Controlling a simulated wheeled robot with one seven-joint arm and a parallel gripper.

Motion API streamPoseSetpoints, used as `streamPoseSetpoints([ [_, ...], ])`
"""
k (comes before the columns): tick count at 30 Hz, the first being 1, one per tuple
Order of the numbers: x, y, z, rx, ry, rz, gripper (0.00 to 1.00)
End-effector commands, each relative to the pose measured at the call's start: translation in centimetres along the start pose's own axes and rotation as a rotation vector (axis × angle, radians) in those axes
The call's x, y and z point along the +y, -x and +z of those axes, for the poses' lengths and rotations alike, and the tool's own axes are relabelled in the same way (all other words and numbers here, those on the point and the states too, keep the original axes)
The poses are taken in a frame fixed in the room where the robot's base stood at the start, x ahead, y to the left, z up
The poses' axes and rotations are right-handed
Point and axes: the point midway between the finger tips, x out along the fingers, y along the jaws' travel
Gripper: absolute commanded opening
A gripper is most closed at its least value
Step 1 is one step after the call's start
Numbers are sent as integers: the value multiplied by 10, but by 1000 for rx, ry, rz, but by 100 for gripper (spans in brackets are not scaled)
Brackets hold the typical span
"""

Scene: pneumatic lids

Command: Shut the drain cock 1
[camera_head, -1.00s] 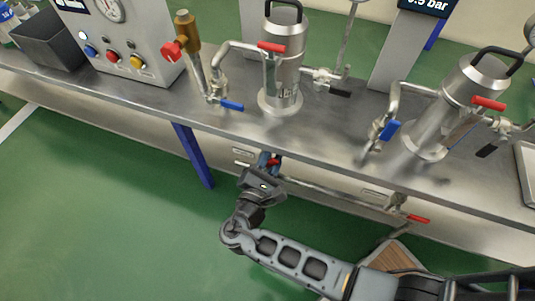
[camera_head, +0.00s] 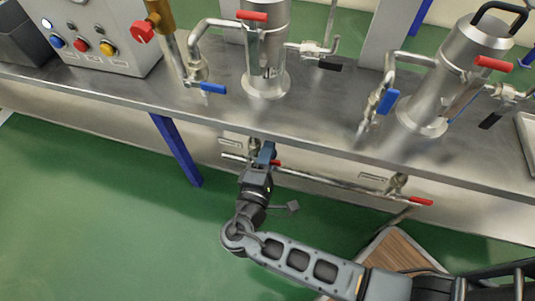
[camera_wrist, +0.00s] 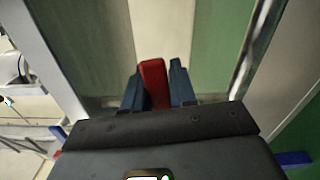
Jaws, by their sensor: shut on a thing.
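The drain cock 1 is a small valve under the bench, below the left vessel. Its red handle (camera_head: 275,162) shows just right of my gripper (camera_head: 265,153). The valve body is mostly hidden behind my fingers. In the wrist view the red handle (camera_wrist: 152,85) stands between the two blue fingers of my gripper (camera_wrist: 156,85). The fingers are shut on the handle, which points roughly along them. The exact angle of the handle to its pipe is hard to tell.
A second red-handled cock (camera_head: 420,201) sits on the drain pipe (camera_head: 330,183) to the right. The steel bench (camera_head: 310,125) overhangs my gripper. A blue bench leg (camera_head: 176,150) stands to the left. A wooden-topped object (camera_head: 375,265) is on the floor near my arm.

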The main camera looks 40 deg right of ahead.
Motion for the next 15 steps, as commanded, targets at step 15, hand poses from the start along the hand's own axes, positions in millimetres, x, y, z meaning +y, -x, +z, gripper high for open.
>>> streamPoseSetpoints([
  [15, -9, 1, 0, 2, -156, -2, 0],
])
